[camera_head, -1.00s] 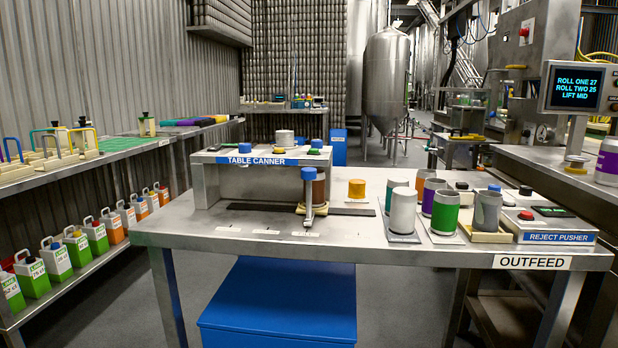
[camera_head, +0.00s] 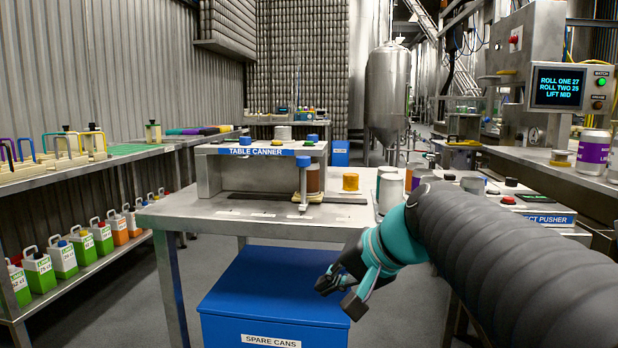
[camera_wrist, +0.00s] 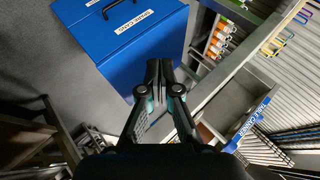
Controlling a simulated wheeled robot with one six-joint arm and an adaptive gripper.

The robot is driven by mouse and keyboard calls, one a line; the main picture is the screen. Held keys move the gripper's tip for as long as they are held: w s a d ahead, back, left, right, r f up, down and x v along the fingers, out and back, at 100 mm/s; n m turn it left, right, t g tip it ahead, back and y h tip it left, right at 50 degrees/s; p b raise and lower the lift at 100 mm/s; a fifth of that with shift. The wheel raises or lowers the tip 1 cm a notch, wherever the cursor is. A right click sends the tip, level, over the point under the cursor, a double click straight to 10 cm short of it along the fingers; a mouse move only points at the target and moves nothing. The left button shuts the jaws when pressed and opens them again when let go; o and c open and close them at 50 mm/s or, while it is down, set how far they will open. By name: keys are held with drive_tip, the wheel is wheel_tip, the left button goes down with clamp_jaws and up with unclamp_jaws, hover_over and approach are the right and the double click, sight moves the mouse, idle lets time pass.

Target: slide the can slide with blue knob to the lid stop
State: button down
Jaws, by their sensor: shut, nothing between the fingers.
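The table canner (camera_head: 253,152) stands on the steel table. Its can slide, with a blue knob (camera_head: 303,161) on an upright post (camera_head: 303,185), is at the right end of the canner, in front of a brown can (camera_head: 314,180). Small white labels (camera_head: 262,214) lie along the table front, left of and near the slide; their text is too small to read, so I cannot tell which marks the lid stop. My gripper (camera_head: 338,297) is shut and empty, below and in front of the table edge, apart from the slide. Its closed fingers (camera_wrist: 159,68) also show in the wrist view.
A blue spare cans box (camera_head: 275,290) is under the table, behind my gripper. More cans and the reject pusher (camera_head: 545,218) are on the right, partly hidden by my arm. The table's front left is clear.

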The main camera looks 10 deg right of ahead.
drive_tip(key=w+d+r+m+t+y+b, duration=0.25)
drive_tip(key=w+d+r, duration=0.25)
drive_tip(key=w+r, duration=0.35)
drive_tip(key=w+d+r+m+t+y+b, duration=0.2)
drive_tip(key=w+d+r+t+y+b, duration=0.15)
drive_tip(key=w+d+r, duration=0.45)
drive_tip(key=a+p+x, duration=0.1)
drive_tip(key=x, duration=1.1)
drive_tip(key=shift+s+f, duration=0.35)
drive_tip(key=shift+f, duration=0.05)
drive_tip(key=shift+n, duration=0.25)
